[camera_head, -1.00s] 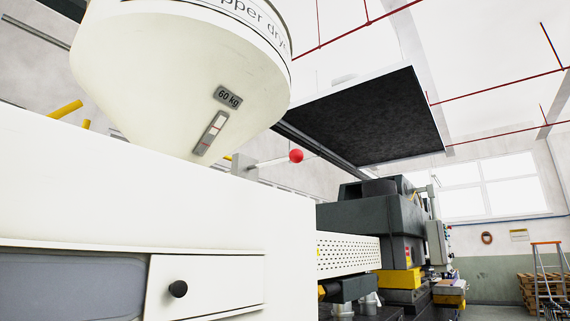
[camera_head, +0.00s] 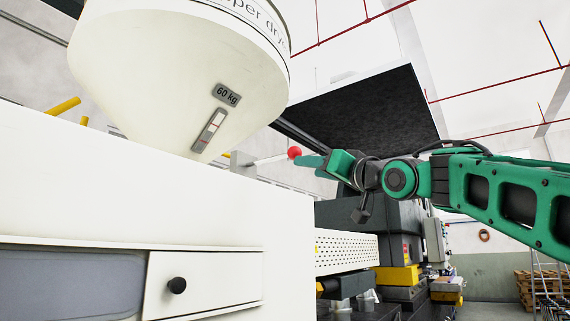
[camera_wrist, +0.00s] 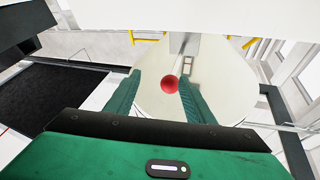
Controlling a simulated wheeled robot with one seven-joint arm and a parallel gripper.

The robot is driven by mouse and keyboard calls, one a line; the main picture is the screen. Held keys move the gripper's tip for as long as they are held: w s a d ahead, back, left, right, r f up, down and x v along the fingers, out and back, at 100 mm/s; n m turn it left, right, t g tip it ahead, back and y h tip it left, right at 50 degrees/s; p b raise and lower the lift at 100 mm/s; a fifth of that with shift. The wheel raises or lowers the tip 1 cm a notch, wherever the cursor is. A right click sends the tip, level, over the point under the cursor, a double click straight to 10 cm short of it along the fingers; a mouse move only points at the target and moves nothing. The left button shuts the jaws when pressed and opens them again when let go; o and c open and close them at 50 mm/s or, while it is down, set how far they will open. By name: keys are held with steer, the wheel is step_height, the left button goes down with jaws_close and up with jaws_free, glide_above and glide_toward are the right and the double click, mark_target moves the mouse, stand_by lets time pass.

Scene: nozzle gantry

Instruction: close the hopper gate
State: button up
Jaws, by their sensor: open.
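The hopper (camera_head: 180,75) is a large cream cone marked 60 kg at the upper left. Its gate lever is a pale rod (camera_head: 268,160) sticking out to the right below the cone, ending in a red ball knob (camera_head: 294,153). My gripper (camera_head: 308,162) reaches in from the right, its fingertips close to the knob. In the wrist view the red knob (camera_wrist: 169,84) shows between the two green fingers (camera_wrist: 160,92), which stand apart with gaps on both sides. Whether the fingertips touch the knob cannot be told. The gate itself is hidden.
A white cabinet (camera_head: 150,190) with a black-knobbed panel (camera_head: 205,284) fills the lower left, below the lever. A dark machine (camera_head: 385,215) with a perforated cover stands behind my arm. A black panel (camera_head: 365,110) hangs above. Yellow bars (camera_head: 63,106) rise at the far left.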

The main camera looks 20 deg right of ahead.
steer(key=r, duration=0.1)
steer(key=a, duration=0.1)
steer(key=r, duration=0.1)
steer(key=shift+s+a+r+n+y, duration=0.25)
steer(key=shift+s+r+n+y, duration=0.05)
steer(key=shift+y, duration=0.1)
steer(key=x, duration=1)
steer(key=shift+w, duration=0.15)
steer(key=shift+r, duration=0.15)
